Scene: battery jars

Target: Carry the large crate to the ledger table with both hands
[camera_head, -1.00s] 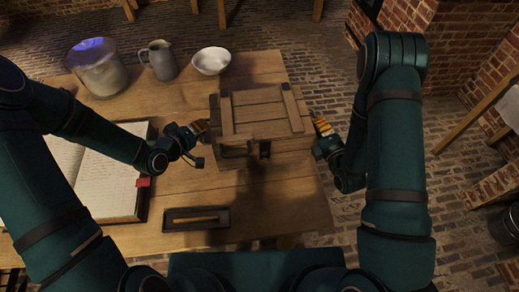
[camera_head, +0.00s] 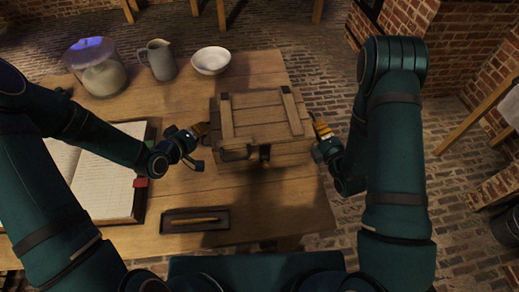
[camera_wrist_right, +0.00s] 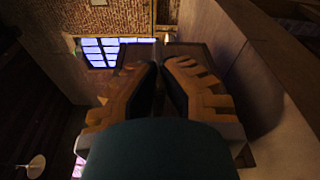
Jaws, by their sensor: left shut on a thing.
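The large crate (camera_head: 262,110), wooden with two lid battens, is level over the right part of the wooden ledger table (camera_head: 180,92). It looks at or very near the tabletop; its underside is hidden. My left gripper (camera_head: 204,130) is shut on the crate's left side. My right gripper (camera_head: 317,128) is at its right side. In the right wrist view the right gripper's fingers (camera_wrist_right: 160,68) are close together at the crate's brown side (camera_wrist_right: 188,52); the exact grip is partly hidden.
An open ledger (camera_head: 100,185) with a bookmark lies left. A pen tray (camera_head: 195,220) is at the front edge. A glass jar (camera_head: 97,70), a jug (camera_head: 159,62) and a white bowl (camera_head: 211,61) stand at the back. The table's right edge is close beside the crate.

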